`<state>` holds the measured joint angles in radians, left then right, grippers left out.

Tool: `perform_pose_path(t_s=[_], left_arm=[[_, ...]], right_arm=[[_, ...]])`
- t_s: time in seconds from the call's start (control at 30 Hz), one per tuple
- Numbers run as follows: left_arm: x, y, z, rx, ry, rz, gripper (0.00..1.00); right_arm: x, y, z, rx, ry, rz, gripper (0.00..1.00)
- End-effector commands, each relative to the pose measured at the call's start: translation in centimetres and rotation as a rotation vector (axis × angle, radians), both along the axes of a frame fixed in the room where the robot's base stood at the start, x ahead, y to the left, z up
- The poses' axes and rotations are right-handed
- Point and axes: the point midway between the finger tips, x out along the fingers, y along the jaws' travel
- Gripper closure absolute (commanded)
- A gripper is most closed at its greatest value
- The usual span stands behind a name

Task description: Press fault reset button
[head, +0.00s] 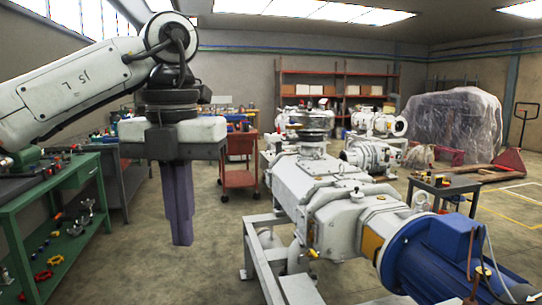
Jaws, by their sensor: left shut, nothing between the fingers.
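My left gripper (181,238) hangs in the left half of the head view, its purple fingers pointing straight down. The fingers are together and hold nothing. They are in front of the open floor, left of the pale grey screw vacuum pump (300,188), and appear apart from it. The pump lies on a light metal frame (255,252) and has a blue motor (432,255) at the lower right. I cannot make out a fault reset button in this view. My right gripper is not in view.
A green workbench (75,178) with tools and fittings stands at the left. A red cart (239,178) stands behind the gripper. A small dark table (444,188) is right of the pump. Shelves (335,85) and a plastic-wrapped load (455,125) are at the back. Floor between bench and pump is clear.

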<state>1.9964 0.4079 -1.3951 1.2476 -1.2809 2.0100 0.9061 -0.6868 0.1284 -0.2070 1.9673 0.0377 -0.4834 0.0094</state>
Motion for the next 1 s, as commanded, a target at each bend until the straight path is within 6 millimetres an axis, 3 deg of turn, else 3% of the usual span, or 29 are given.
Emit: perform_pose_path(t_s=[0.9,1.0], left_arm=[[0.00,0.00,0.00,0.000,0.000,0.000,1.00],[0.00,0.01,0.00,0.000,0.000,0.000,1.00]], right_arm=[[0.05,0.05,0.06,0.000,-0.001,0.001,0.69],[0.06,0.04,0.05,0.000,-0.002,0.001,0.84]])
